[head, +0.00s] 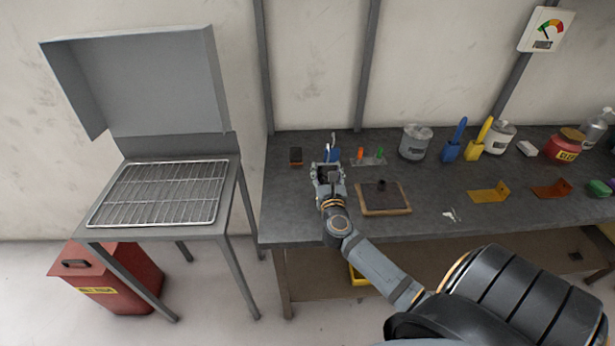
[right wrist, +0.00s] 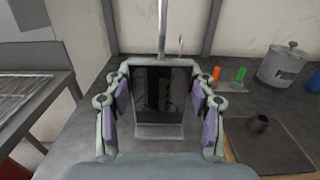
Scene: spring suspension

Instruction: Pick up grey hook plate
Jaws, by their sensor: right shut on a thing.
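The grey hook plate (right wrist: 160,131) is between the fingers of my right gripper (right wrist: 163,106) in the right wrist view. Its broad face is dark and shiny, with a lighter grey band along the bottom and a thin rod rising above its top edge. The purple finger pads are at its left and right sides, and the gripper is shut on it. In the head view my right gripper (head: 328,172) is over the back left part of the dark workbench (head: 290,215) and hides most of the plate. My left gripper is not in view.
Right of the gripper are a small rack with orange and green pegs (head: 361,154), a wood-edged board (head: 383,198) and a grey pot (head: 415,142). A wire-rack stand (head: 160,193) with a raised lid is further left.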

